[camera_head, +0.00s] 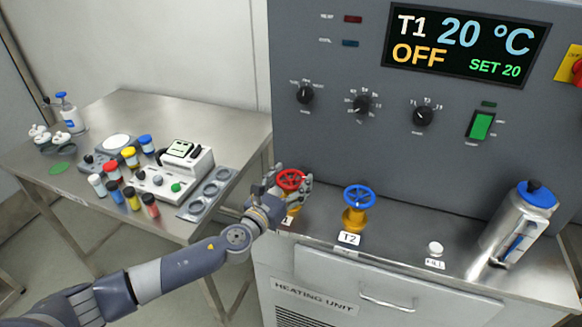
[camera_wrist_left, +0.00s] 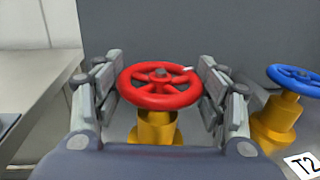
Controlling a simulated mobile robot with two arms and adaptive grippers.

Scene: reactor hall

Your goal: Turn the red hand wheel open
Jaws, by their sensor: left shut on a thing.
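The red hand wheel (camera_head: 291,180) sits on a yellow valve body at the left end of the heating unit's ledge. It also shows in the left wrist view (camera_wrist_left: 159,86), upright on its yellow stem, with a small white mark on its rim at the right. My left gripper (camera_head: 289,184) is at the wheel, with one finger on each side of the rim, and is shut on it. In the left wrist view the fingers (camera_wrist_left: 160,92) flank the wheel left and right. The label below the wheel is partly hidden by my gripper. My right gripper is not in view.
A blue hand wheel (camera_head: 359,196) labelled T2 stands just right of the red one. A steel flask (camera_head: 515,228) with a blue cap stands far right. The panel display (camera_head: 466,45) reads T1 20 °C, OFF, SET 20. A steel table (camera_head: 225,127) with lab items stands left.

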